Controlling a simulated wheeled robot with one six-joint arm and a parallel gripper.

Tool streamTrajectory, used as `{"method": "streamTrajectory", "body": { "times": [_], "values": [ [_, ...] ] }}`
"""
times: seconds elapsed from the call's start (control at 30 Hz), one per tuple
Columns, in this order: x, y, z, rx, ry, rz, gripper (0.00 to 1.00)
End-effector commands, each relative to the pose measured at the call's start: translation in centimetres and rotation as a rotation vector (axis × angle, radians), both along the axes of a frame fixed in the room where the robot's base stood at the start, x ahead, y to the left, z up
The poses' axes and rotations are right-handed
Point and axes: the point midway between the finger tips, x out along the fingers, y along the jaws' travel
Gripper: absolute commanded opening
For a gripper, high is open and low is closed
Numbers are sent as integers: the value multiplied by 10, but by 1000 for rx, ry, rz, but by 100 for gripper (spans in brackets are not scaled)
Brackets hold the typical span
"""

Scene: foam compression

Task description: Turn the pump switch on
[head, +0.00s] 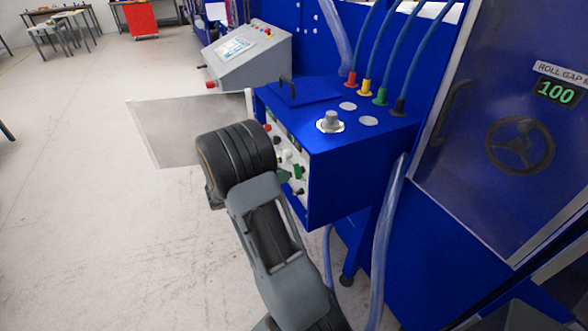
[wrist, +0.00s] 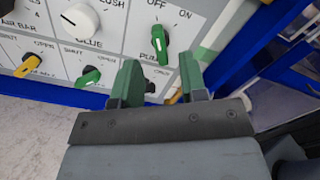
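The pump switch (wrist: 159,42) is a green knob on the white control panel (wrist: 120,38), under the labels OFF and ON. Its upper end points up and slightly left, nearer OFF. The label below it is partly hidden and begins "PU". My gripper (wrist: 162,72) is open in the wrist view, its two green fingers apart with nothing between them. The fingers are just below the knob in the picture and do not visibly touch it. In the head view, my arm covers part of the panel face (head: 289,160) on the blue box (head: 335,160), and the fingers are hard to tell from the knobs.
Another green knob (wrist: 88,77), a yellow knob (wrist: 27,65) and a white knob (wrist: 80,20) are nearby on the panel. A grey console (head: 247,55) stands behind the box. Clear hoses (head: 385,225) hang at its right.

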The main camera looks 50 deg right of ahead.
Motion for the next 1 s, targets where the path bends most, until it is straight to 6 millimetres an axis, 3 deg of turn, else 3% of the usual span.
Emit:
{"method": "streamTrajectory", "body": {
  "times": [0.3, 0.77, 1.0],
  "values": [
    [-15, -36, 0, 1, -1, -2, 39],
    [-18, -44, 0, 1, -1, 0, 39],
    [-18, -44, 0, 1, -1, 0, 17]
  ]
}}
